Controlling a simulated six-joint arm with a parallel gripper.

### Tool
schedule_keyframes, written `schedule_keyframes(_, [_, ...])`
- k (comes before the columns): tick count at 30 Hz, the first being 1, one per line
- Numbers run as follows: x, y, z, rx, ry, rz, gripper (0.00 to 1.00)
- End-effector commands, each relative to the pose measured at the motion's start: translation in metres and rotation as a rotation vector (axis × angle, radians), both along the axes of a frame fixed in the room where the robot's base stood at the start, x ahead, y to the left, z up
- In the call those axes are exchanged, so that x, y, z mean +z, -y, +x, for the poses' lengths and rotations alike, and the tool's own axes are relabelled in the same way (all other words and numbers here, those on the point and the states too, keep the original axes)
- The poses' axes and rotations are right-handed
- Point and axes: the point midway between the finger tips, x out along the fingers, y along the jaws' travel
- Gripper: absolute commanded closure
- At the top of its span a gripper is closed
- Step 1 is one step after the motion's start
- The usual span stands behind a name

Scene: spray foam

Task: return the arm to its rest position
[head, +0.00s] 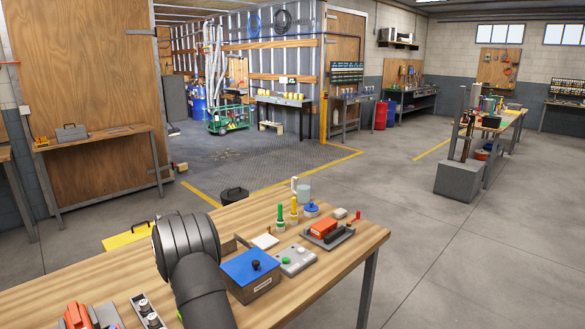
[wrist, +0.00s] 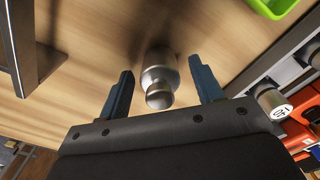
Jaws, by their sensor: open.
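My gripper (wrist: 161,66) shows in the wrist view with its two blue fingers apart. A round metal knob (wrist: 158,88) on a short stem stands between the fingers, with a gap visible on each side. It is over a light wooden surface (wrist: 90,25). In the head view my dark arm rises at the front of the wooden workbench (head: 352,255), and my gripper is hidden there.
On the bench right of my arm are a blue-topped box (head: 243,270), a grey button box (head: 298,258) and a red tool (head: 323,229). Bottles (head: 281,216) stand behind. Red and grey items (head: 78,316) lie front left. A green tray (wrist: 268,8) and dark metal bar (wrist: 14,50) border the wrist view.

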Motion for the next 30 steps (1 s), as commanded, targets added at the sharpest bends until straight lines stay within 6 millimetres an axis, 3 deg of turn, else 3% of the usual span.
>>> schedule_keyframes(6, [0.028, 0.000, 0.001, 0.000, 0.003, 0.002, 0.40])
schedule_keyframes(12, [0.038, 0.000, 0.000, 0.000, 0.001, 0.001, 0.40])
schedule_keyframes(23, [0.038, 0.000, 0.000, 0.000, 0.000, 0.000, 0.40])
schedule_keyframes(30, [0.013, 0.000, 0.000, 0.000, -0.003, -0.002, 0.40])
